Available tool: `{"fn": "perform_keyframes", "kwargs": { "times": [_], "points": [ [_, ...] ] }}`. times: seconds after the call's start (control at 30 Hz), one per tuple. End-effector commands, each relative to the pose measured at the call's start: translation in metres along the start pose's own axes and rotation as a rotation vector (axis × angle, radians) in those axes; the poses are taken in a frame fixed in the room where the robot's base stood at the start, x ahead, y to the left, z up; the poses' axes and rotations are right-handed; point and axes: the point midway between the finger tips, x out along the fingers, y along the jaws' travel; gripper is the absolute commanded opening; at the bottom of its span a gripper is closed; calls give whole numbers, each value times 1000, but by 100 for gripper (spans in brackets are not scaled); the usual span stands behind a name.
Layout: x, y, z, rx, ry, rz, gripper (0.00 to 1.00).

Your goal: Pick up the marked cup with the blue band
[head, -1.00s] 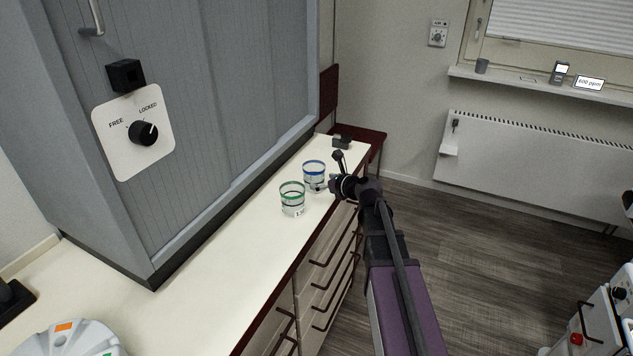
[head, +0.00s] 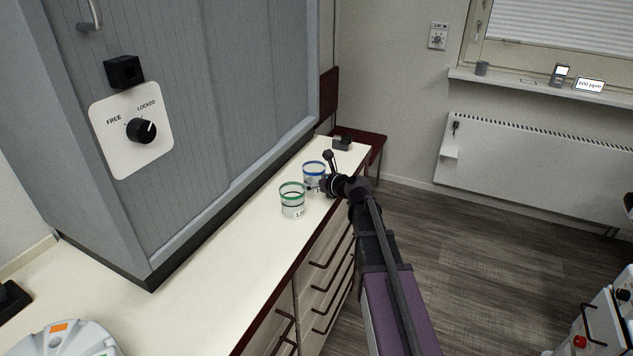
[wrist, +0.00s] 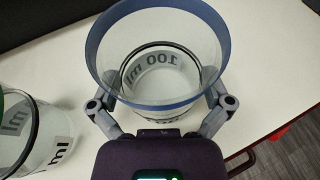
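The blue-banded cup (head: 314,171) is clear and stands upright on the cream counter (head: 213,246). In the wrist view the cup (wrist: 158,12) fills the upper middle, its blue rim towards me and "100 ml" printed on its wall. My gripper (head: 317,187) is at the cup's near right side. In the wrist view my gripper's fingers (wrist: 160,92) are spread wide, one on each side of the cup. Their tips are partly hidden by the rim, and I cannot tell whether they touch the wall.
A green-banded cup (head: 292,202) stands close by on the near left; it also shows at the wrist view's left edge (wrist: 40,135). A small dark object (head: 342,143) lies at the counter's far end. A grey cabinet (head: 225,100) stands along the back.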

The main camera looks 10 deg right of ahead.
Motion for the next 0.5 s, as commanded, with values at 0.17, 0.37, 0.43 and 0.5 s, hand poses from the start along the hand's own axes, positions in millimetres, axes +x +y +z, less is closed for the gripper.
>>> {"fn": "perform_keyframes", "kwargs": {
  "times": [0.17,0.37,0.43,0.5],
  "points": [
    [0,0,0,0,0,0,41],
    [0,0,0,0,0,0,41],
    [0,0,0,0,0,0,41],
    [0,0,1,0,0,0,41]
  ]
}}
